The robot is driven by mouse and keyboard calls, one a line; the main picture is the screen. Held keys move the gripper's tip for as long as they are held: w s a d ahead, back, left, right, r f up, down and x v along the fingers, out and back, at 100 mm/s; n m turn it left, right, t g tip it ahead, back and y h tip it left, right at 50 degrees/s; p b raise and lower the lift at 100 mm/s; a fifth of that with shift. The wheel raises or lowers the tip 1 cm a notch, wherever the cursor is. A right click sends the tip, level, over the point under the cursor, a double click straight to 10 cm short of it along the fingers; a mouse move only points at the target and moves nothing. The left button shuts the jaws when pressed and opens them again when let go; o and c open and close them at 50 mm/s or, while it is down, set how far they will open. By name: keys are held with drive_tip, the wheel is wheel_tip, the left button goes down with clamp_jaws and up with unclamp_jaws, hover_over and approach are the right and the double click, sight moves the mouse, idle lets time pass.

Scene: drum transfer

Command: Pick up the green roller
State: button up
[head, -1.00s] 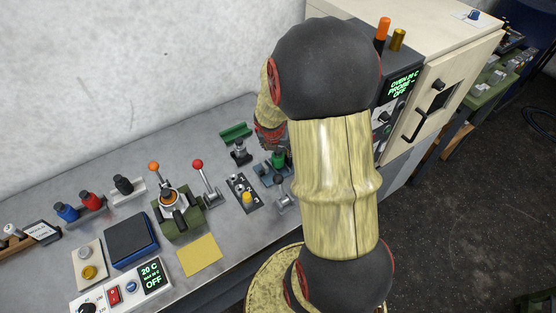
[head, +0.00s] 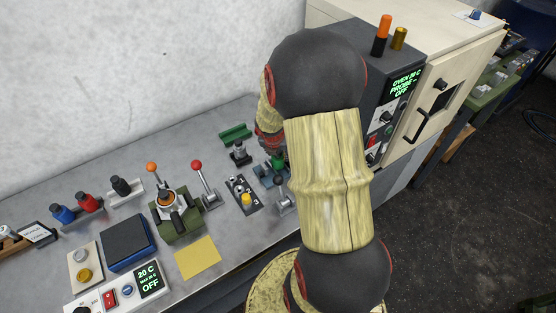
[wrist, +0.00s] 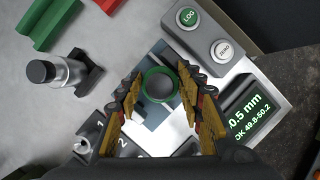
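The green roller (wrist: 147,72) stands upright, seen from above in the wrist view as a green ring with a dark grey centre, on a blue-grey plate (wrist: 148,112). In the head view its green side (head: 278,161) shows partly behind my arm. My gripper (wrist: 160,76) is open above it, with one finger on each side of the roller and small gaps visible. In the head view the gripper is mostly hidden by my own arm.
A gauge with LOG and ZERO buttons (wrist: 206,35) and a display (wrist: 246,115) sits close right of the roller. A grey cylinder in a dark holder (wrist: 60,70) and a green channel block (wrist: 48,20) lie left. A numbered switch panel (head: 243,194) and levers stand nearby.

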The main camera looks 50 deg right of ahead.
clamp_jaws()
drive_tip(key=shift+r, duration=0.1)
idle(0.3)
